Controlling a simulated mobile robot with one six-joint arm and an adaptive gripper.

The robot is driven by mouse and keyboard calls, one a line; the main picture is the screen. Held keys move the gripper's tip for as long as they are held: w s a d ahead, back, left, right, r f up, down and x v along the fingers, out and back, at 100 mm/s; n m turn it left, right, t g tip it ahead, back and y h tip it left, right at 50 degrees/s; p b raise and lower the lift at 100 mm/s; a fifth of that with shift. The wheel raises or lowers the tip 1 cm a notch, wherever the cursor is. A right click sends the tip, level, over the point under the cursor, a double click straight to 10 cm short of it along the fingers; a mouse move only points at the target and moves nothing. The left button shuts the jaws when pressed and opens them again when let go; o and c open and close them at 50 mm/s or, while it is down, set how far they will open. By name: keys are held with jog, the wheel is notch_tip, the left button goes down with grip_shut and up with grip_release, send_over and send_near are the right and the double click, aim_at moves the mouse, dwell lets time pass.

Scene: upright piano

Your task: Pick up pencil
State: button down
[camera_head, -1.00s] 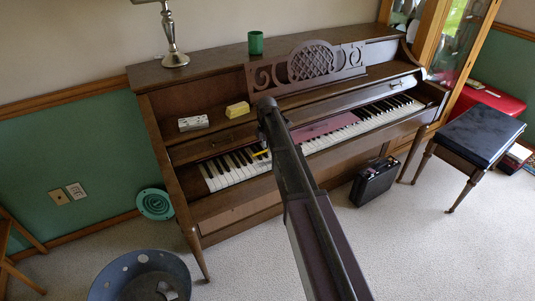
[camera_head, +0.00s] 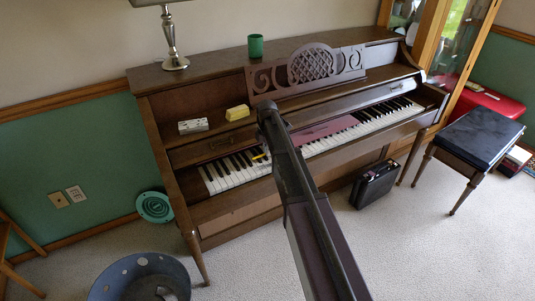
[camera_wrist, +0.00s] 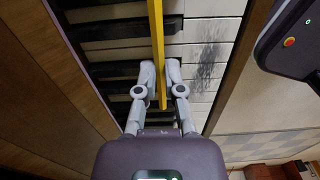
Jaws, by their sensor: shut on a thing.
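The yellow pencil (camera_wrist: 156,35) is between the two fingertips of my gripper (camera_wrist: 158,76) in the wrist view. The fingers are closed on it from both sides. The pencil runs from the top edge of that view down past the fingertips, over the piano keys (camera_wrist: 210,28). In the head view a short yellow piece of the pencil (camera_head: 259,156) shows at the keyboard, left of my arm. My arm hides the gripper there. I cannot tell whether the pencil touches the keys.
The piano (camera_head: 235,215) has a yellow block (camera_head: 237,112), a pale box (camera_head: 193,125), a green cup (camera_head: 255,44) and a lamp (camera_head: 170,40) on it. A bin (camera_head: 110,285) stands front left. A black case (camera_head: 374,185) and a bench (camera_head: 480,135) are at the right.

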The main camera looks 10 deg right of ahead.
jog(key=shift+r, duration=0.2)
notch_tip(320, 180, up, 3)
jog(key=p, duration=0.3)
jog(key=shift+s+a+r+p, duration=0.1)
jog(key=shift+s+r+p, duration=0.1)
jog(key=shift+r+p, duration=0.25)
jog(key=s+a, duration=0.2)
jog(key=s, duration=0.5)
jog(key=s+a+p, duration=0.1)
jog(key=s+a, duration=0.2)
jog(key=s, duration=0.4)
jog(key=shift+s+a+r, duration=0.25)
jog(key=shift+s+r, duration=0.05)
jog(key=shift+r, duration=0.05)
